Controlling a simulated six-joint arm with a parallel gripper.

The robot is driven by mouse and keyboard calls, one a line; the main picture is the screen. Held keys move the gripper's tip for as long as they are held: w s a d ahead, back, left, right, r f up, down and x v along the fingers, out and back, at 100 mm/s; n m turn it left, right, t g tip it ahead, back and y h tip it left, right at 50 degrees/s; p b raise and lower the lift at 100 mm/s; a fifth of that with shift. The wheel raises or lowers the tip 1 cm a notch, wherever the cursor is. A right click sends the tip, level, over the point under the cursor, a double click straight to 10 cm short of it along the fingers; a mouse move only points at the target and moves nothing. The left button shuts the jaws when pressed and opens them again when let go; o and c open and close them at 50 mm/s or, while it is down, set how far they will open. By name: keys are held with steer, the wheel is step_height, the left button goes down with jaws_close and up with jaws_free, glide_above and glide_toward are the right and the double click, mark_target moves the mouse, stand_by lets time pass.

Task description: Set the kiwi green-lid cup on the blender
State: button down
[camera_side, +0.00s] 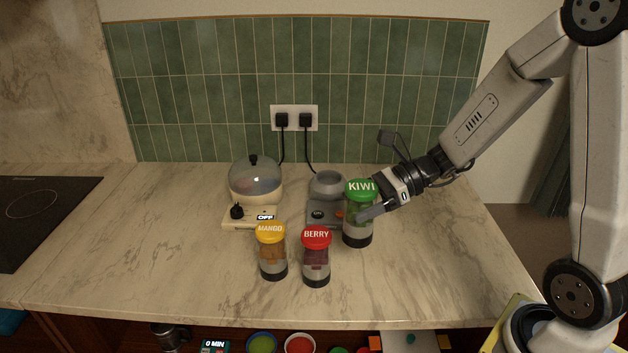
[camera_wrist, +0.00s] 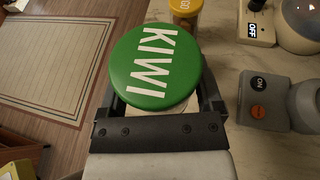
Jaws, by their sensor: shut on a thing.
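The kiwi cup (camera_side: 358,228) has a green lid marked KIWI and a dark base. It is upright in the side view, just right of the blender. Its lid (camera_wrist: 155,66) fills the middle of the wrist view. My gripper (camera_side: 372,211) is shut on the kiwi cup from the right; the jaws (camera_wrist: 160,108) show on both sides below the lid. The blender base (camera_side: 322,213) is grey with a round top and an orange button, and stands at the back. It also shows at the right of the wrist view (camera_wrist: 264,101). I cannot tell whether the cup touches the counter.
A mango cup (camera_side: 271,252) with a yellow lid and a berry cup (camera_side: 316,258) with a red lid stand in front of the blender. A cream cooker (camera_side: 255,187) marked OFF is left of it. The counter's left side (camera_side: 140,240) is clear. Two plugs (camera_side: 294,119) sit in the wall.

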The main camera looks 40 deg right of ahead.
steer(key=w+d+r+m+t+h, duration=0.1)
steer(key=w+d+m+t, duration=0.1)
steer(key=w+d, duration=0.6)
steer(key=w+d+r+m+t+h, duration=0.1)
steer(key=w+d+m+t+h, duration=0.1)
steer(key=w+d, duration=0.6)
steer(key=w, duration=0.7)
steer(key=shift+m+h, duration=0.3)
steer(key=shift+f, duration=0.15)
steer(key=shift+f, duration=2.7)
steer(key=shift+f, duration=0.6)
jaws_free()
steer(key=shift+f, duration=0.1)
steer(key=shift+d, duration=0.1)
steer(key=shift+v, duration=5.5)
